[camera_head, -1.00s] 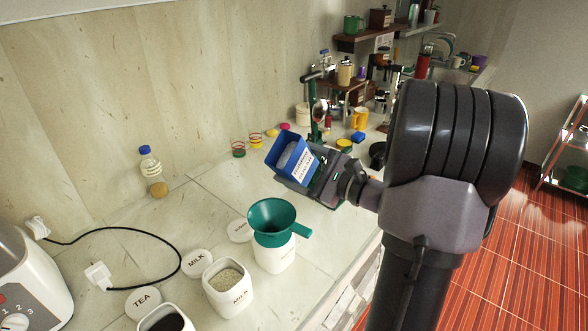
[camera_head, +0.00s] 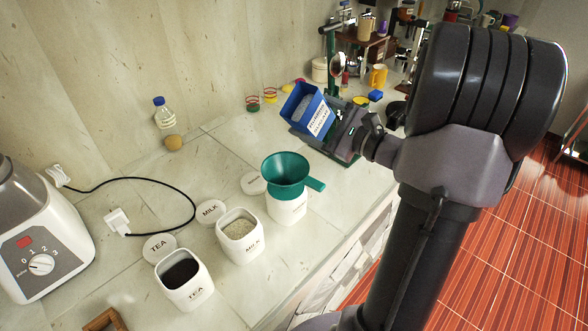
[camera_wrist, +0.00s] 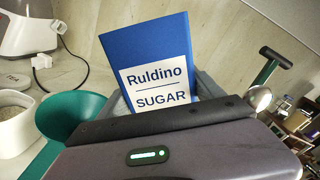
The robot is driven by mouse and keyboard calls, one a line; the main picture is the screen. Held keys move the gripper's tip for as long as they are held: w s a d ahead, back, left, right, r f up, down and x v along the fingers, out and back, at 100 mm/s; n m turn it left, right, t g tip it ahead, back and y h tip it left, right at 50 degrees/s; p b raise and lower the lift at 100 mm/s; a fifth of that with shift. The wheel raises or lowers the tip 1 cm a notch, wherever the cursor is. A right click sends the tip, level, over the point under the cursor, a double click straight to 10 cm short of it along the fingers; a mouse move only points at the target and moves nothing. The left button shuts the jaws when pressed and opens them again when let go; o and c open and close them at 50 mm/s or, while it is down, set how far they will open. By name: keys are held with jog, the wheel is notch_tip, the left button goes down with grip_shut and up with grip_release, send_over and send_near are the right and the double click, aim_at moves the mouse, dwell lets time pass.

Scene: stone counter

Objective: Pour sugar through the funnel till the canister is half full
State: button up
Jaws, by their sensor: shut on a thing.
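My gripper (camera_head: 330,130) is shut on a blue box (camera_head: 300,108), labelled "Ruldino SUGAR" in the wrist view (camera_wrist: 145,55). The box is tilted in the head view, above the counter and farther back than the funnel. Its upper end looks open with something pale inside. No sugar is seen falling. A green funnel (camera_head: 286,172) with a side handle sits in the mouth of a white canister (camera_head: 287,211). The funnel also shows at the left of the wrist view (camera_wrist: 72,112). The canister's fill level is hidden.
A bottle (camera_head: 164,115), cable and blender (camera_head: 40,240) are farther left.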

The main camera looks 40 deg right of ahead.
jog(key=shift+d+f+n+b, duration=0.15)
jog(key=shift+n+b, duration=0.6)
jog(key=shift+b, duration=0.5)
jog(key=shift+d+f+n+b, duration=0.15)
jog(key=shift+n+b, duration=0.6)
jog(key=shift+b, duration=0.5)
jog(key=shift+w+d+r+n, duration=0.1)
jog(key=shift+n, duration=0.3)
jog(key=shift+f+n, duration=0.2)
jog(key=shift+n, duration=0.4)
jog(key=shift+f+n, duration=0.25)
jog(key=shift+n, duration=0.4)
jog(key=shift+f+n, duration=0.2)
jog(key=shift+n, duration=0.45)
dwell(3.2)
